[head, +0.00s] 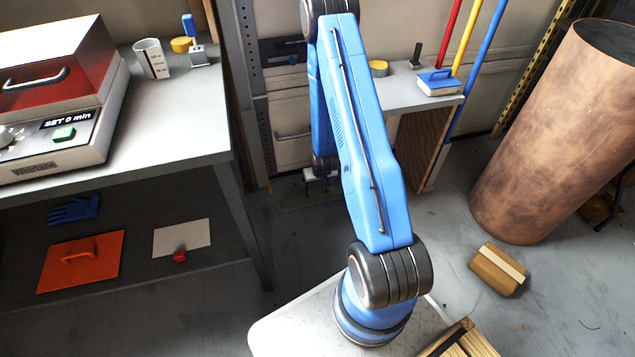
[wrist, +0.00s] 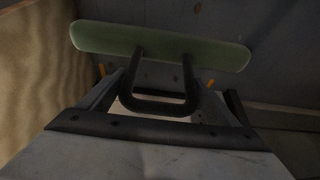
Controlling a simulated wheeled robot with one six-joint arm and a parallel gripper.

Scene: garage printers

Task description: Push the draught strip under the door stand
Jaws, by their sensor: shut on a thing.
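The draught strip is a long dull-green bar with rounded ends, and it spans the upper part of the wrist view (wrist: 90,36). A black U-shaped handle (wrist: 160,107) comes from it toward me. My gripper (wrist: 158,93) is shut on this handle. In the head view my gripper (head: 320,172) is low behind my blue arm, and the strip (head: 300,203) shows faintly near the floor there. A pale door panel with a bar handle (head: 292,134) stands behind it in a grey frame (head: 250,95). I cannot tell whether the strip touches the panel or the floor.
A grey workbench (head: 190,150) stands left of my arm. A small table (head: 400,98) with a wooden side panel (head: 425,150) is to the right. A large copper-coloured drum (head: 550,130) and a brown block (head: 497,270) stand farther right. Open floor lies between.

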